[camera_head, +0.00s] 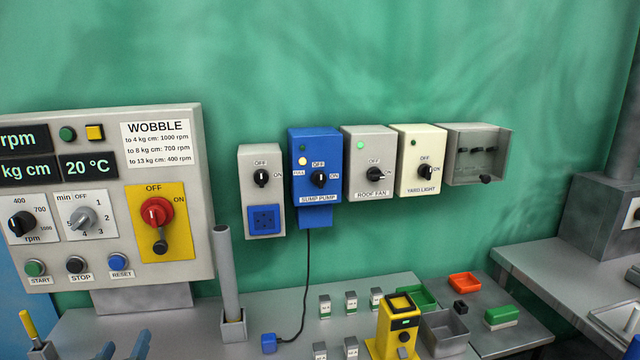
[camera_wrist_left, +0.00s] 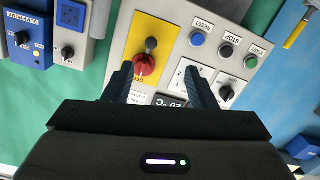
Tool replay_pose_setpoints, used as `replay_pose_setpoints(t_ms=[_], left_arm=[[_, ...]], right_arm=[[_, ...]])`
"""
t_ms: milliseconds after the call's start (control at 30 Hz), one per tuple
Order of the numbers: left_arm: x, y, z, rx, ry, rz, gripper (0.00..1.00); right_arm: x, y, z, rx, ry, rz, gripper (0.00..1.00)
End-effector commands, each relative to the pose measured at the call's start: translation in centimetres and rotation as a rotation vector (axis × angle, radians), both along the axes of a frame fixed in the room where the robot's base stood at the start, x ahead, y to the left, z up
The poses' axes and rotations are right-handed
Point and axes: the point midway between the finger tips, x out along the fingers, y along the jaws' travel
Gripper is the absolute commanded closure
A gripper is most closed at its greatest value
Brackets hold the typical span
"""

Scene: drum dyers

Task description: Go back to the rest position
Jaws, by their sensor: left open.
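My left gripper (camera_head: 123,348) shows only as two blue-grey fingertips at the bottom left edge of the head view. They are apart, with nothing seen between them. In the left wrist view the open fingers (camera_wrist_left: 160,88) point at the control panel, which appears upside down there. How far the fingertips are from the panel is hard to tell. My right gripper is not seen.
Several switch boxes hang right of the panel, including a blue sump pump box (camera_head: 316,160). Below, the bench (camera_head: 200,340) carries a grey upright tube (camera_head: 226,275), a yellow device (camera_head: 397,320) and small trays. A grey machine (camera_head: 610,210) stands at the right.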

Motion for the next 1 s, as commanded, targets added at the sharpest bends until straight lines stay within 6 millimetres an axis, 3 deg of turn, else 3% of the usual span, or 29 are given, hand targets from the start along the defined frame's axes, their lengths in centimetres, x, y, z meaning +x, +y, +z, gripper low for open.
replay_pose_setpoints(t_ms=[367,567,700,933,1000], left_arm=[[-4.0,-0.9,-9.9,0.076,0.375,-0.015,0.49],[-9.0,-2.4,-17.0,0.133,0.680,-0.092,0.49],[-13.8,-4.0,-21.7,0.170,0.908,-0.192,0.49],[-21.7,-6.8,-26.6,0.201,1.204,-0.398,0.49],[-20.6,-6.5,-28.8,0.204,1.210,-0.396,0.49]], right_arm=[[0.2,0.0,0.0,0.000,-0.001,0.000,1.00],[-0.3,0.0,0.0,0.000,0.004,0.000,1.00],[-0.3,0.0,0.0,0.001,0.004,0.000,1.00],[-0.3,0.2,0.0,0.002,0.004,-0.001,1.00],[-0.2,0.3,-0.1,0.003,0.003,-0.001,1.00]])
